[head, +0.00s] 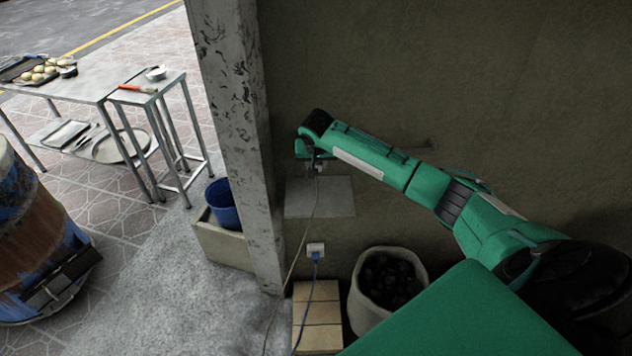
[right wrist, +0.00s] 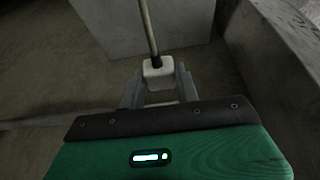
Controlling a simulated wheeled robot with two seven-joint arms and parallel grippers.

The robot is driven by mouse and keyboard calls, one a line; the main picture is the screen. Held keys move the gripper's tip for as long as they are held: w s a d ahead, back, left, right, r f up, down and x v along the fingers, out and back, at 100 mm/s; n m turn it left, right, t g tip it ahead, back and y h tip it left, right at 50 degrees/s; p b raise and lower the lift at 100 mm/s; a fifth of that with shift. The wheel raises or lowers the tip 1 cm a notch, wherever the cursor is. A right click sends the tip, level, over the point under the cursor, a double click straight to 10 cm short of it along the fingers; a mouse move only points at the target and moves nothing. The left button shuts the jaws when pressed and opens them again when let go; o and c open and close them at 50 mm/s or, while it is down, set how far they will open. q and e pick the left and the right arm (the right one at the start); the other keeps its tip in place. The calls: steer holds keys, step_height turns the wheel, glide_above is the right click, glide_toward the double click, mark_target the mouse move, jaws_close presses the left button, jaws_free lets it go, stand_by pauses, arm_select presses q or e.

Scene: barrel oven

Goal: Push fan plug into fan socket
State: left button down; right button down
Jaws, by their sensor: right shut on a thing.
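My right gripper (head: 314,166) is by the wall, above a pale grey slab. In the right wrist view, its fingers (right wrist: 158,90) are shut on a small white plug (right wrist: 158,68) with a cord running up from it. In the head view the plug (head: 320,169) is small and partly hidden by the gripper, with its cord hanging down to the floor. A white wall socket (head: 316,248) lower down holds a blue plug (head: 316,257). No socket shows at the white plug; that spot is hidden by my gripper. My left gripper is out of view.
The pale grey slab (head: 335,198) is at the wall below my right gripper. A concrete pillar (head: 236,130) stands to the left. A sack of dark lumps (head: 362,322) and pale blocks (head: 326,338) stand below. A blue bucket (head: 222,204) is behind the pillar.

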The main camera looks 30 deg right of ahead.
mark_target(316, 164)
step_height(316, 164, up, 10)
steer(key=b, duration=0.1)
stand_by(0.4)
